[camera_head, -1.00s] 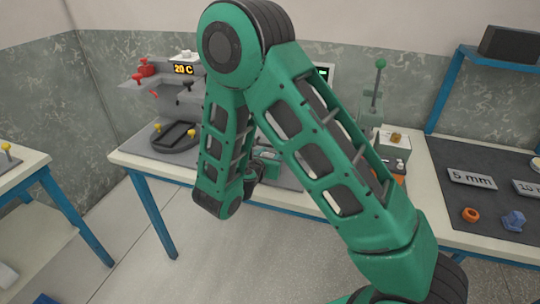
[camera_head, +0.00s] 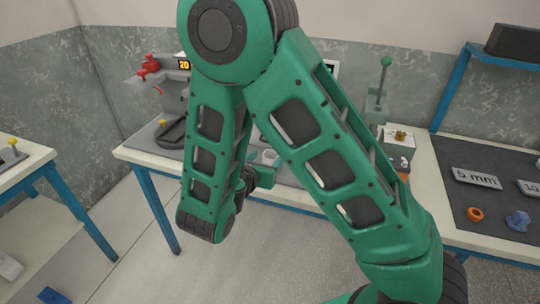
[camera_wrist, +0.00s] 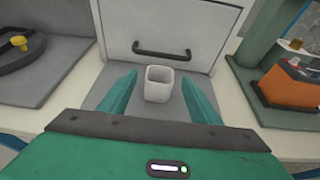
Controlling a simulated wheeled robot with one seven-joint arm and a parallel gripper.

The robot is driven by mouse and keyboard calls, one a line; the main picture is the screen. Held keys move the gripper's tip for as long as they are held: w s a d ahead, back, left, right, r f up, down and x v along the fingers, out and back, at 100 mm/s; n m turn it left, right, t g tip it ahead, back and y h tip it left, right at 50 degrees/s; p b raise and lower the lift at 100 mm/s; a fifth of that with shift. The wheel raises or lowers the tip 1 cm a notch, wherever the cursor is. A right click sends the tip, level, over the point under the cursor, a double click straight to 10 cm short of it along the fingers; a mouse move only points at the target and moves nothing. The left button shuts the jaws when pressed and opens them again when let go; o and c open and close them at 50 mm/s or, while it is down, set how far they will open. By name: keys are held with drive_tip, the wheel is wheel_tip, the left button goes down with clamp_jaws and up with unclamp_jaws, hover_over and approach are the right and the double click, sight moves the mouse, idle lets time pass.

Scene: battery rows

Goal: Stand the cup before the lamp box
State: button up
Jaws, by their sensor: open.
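A small white square-mouthed cup (camera_wrist: 159,86) stands upright on a grey surface in the wrist view. My gripper (camera_wrist: 158,76) is open, with one green finger on each side of the cup and a gap on both sides. Just behind the cup is a pale box or cabinet front (camera_wrist: 190,20) with a dark bar handle. I cannot tell whether this is the lamp box. In the head view my gripper (camera_head: 264,172) is over the front of the middle bench, partly hidden by my arm, which also covers much of the bench.
In the wrist view, a dark ring fixture with a yellow knob (camera_wrist: 19,41) is at the left, and an orange block (camera_wrist: 291,86) beside a green stand is at the right. In the head view, the right bench holds a "5 mm" plate (camera_head: 476,178) and an orange nut (camera_head: 475,214).

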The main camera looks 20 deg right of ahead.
sight(262, 162)
drive_tip(key=shift+v, duration=1.65)
